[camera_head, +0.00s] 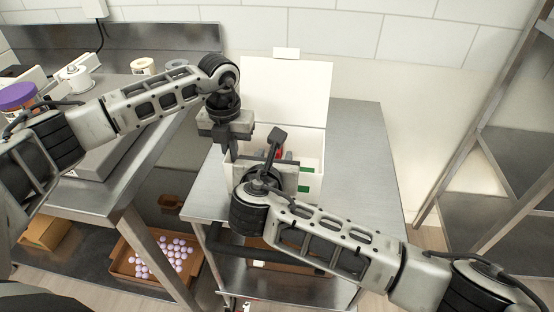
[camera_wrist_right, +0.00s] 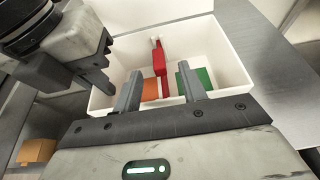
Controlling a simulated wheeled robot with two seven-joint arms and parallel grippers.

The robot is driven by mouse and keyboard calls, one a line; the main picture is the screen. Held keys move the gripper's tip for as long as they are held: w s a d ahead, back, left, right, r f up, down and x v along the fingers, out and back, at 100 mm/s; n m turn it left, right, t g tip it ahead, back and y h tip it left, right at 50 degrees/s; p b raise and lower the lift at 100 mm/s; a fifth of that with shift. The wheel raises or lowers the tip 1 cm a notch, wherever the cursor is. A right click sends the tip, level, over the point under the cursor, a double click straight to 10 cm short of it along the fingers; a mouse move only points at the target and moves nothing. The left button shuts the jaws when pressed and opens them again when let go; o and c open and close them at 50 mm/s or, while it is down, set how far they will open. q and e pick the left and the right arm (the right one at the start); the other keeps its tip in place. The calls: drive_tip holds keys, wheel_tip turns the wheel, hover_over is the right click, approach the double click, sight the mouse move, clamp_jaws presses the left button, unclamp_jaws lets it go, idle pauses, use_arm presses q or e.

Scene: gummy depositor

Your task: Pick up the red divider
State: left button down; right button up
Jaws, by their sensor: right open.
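The red divider (camera_wrist_right: 160,60) stands upright inside a white box (camera_wrist_right: 236,52) in the right wrist view. Only a small red part of the divider (camera_head: 279,153) shows in the head view, behind my right arm. My right gripper (camera_wrist_right: 158,88) is open over the box's near side. Its two fingers point into the box, one on each side of the divider's line, with no clear contact visible. My left gripper (camera_head: 229,150) is at the box's left side, pointing down. Its fingertips are largely hidden, so its opening is unclear.
An orange piece (camera_wrist_right: 150,90) and a green piece (camera_wrist_right: 203,78) lie in the box on either side of the divider. The box's raised lid (camera_head: 290,90) stands behind. The steel table (camera_head: 362,160) is clear to the right. A tray (camera_head: 125,262) of pale balls sits low left.

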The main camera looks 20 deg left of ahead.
drive_tip(key=shift+x, duration=2.25)
drive_tip(key=shift+s+a+f, duration=0.1)
drive_tip(key=shift+s, duration=0.05)
clamp_jaws()
wheel_tip(320, 180, up, 18)
